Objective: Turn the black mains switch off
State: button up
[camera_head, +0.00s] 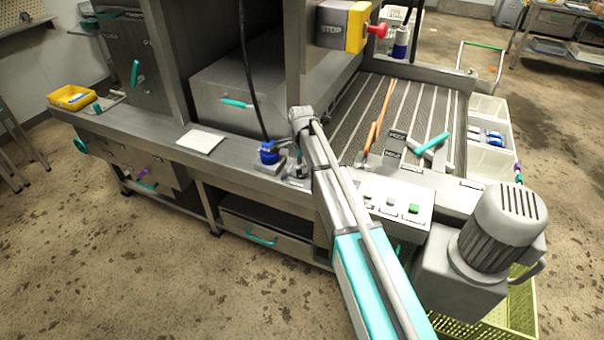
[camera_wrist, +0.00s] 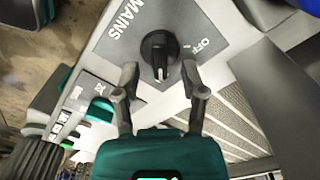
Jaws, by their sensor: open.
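The black mains switch (camera_wrist: 160,55) is a round rotary knob on a grey plate (camera_wrist: 123,52) in the wrist view. The plate is lettered MAINS on the left and OFF on the right. A pale mark on the knob points down toward my gripper, not at the OFF lettering. My gripper (camera_wrist: 162,80) is open, with one finger on each side just below the knob. I cannot tell whether either finger touches it. In the head view my arm reaches to the bench ledge, and the switch is hidden or too small to make out there.
A blue plug-like fitting (camera_head: 268,153) with a black cable stands left of my arm's end. A button panel (camera_head: 397,205) and a grey motor (camera_head: 502,237) are to the right. A yellow box with a red stop button (camera_head: 376,30) juts out above. A white sheet (camera_head: 200,141) lies on the ledge.

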jog(key=shift+f+b, duration=0.7)
jog(key=shift+f, duration=0.25)
jog(key=shift+c, duration=0.2)
grip_shut()
